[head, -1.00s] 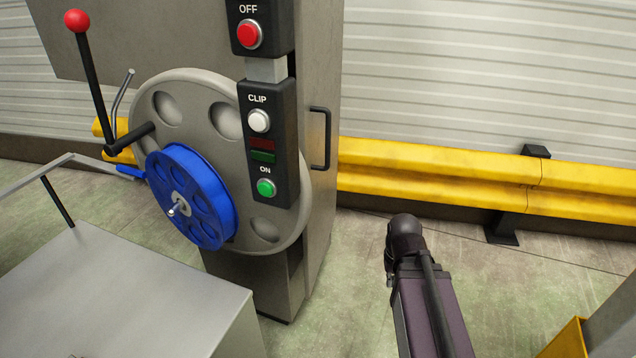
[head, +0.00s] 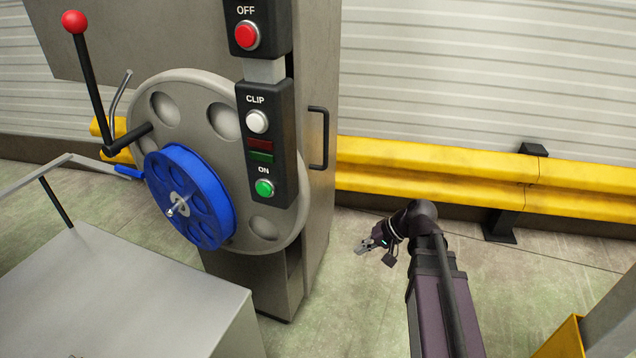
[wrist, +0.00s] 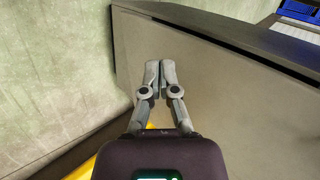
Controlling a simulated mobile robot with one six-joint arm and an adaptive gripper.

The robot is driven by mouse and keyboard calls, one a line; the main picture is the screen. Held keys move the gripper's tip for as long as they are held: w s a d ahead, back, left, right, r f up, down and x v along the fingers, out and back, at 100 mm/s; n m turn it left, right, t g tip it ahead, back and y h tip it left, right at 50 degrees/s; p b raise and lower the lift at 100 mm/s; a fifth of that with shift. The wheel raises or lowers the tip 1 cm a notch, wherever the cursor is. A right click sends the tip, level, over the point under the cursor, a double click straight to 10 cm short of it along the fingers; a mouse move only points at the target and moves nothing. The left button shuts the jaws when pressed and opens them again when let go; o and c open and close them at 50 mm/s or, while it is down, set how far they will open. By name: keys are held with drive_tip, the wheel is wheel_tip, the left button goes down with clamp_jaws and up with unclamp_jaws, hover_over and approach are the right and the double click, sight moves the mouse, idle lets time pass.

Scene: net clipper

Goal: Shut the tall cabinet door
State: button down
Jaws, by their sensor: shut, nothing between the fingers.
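The tall grey cabinet (head: 270,285) stands left of centre in the head view. Its right side panel carries a black bar handle (head: 319,138); I cannot tell for sure how far the door stands from the frame. My gripper (head: 361,249) is low over the floor, to the right of the cabinet and below the handle, apart from both. In the wrist view my gripper (wrist: 159,75) has its fingers together with nothing between them. A flat grey panel (wrist: 230,100) with a dark edge lies beyond the fingers; I cannot tell which part it is.
A blue wheel (head: 190,190), a red-knobbed lever (head: 85,80) and a button panel (head: 268,150) are on the cabinet front. A grey table (head: 130,300) stands front left. A yellow guard rail (head: 440,175) runs along the back.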

sight(309, 181)
drive_tip(key=w+d+r+t+y, duration=0.1)
drive_tip(key=w+r+y, duration=0.2)
drive_tip(key=r, duration=0.4)
drive_tip(key=w+r+m+t+y, duration=0.1)
drive_tip(key=w+r+y, duration=0.2)
drive_tip(key=r+y, duration=0.2)
wheel_tip(309, 181, up, 2)
drive_tip(key=shift+w+d+t+y, duration=0.3)
drive_tip(key=shift+d+t+y, duration=0.1)
drive_tip(key=shift+a, duration=0.1)
drive_tip(key=shift+x, duration=6.95)
drive_tip(key=shift+w, duration=0.15)
